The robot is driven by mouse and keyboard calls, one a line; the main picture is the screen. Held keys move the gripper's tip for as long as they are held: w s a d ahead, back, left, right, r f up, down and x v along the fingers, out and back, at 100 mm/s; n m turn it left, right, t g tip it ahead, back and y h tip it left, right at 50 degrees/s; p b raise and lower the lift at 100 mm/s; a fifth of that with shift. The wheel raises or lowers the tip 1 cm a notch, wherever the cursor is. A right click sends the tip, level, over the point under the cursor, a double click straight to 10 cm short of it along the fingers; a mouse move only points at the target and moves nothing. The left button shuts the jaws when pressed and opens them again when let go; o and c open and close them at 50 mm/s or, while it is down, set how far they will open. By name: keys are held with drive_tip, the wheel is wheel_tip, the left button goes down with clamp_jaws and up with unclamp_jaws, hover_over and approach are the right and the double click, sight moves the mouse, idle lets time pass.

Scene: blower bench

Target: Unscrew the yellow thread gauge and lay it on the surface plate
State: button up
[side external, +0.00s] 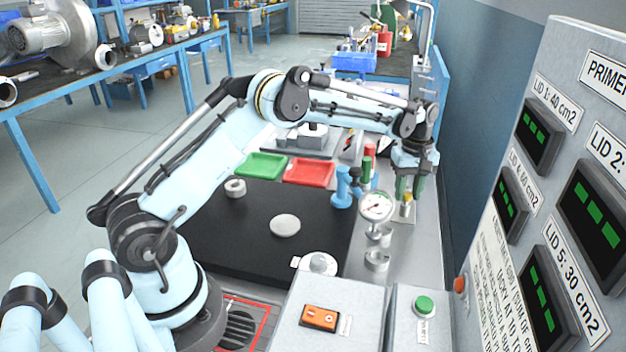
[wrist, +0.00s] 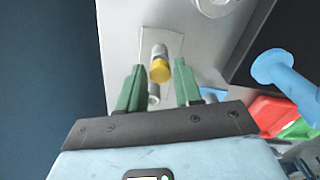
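The yellow thread gauge (wrist: 159,71) is a short yellow-banded cylinder with a grey part behind it, over a pale plate (wrist: 178,42) in the wrist view. In the side view the gauge (side external: 406,198) shows small and yellowish, low between the green fingers. My gripper (wrist: 160,76) is open, with a green finger on each side of the gauge and a visible gap to both. Whether the fingertips reach past the gauge is hard to tell. The black surface plate (side external: 235,245) lies left of my gripper in the side view; its edge also shows in the wrist view (wrist: 262,45).
A dial gauge (side external: 376,207) stands just left of my gripper. Blue (side external: 342,188), green and red pieces stand close by. A green tray (side external: 262,165) and red tray (side external: 310,172) lie behind. A ring (side external: 235,187) and a pale disc (side external: 285,225) rest on the plate, with bare black around them.

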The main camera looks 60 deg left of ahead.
drive_tip(key=m, duration=1)
drive_tip(key=shift+c, duration=0.4)
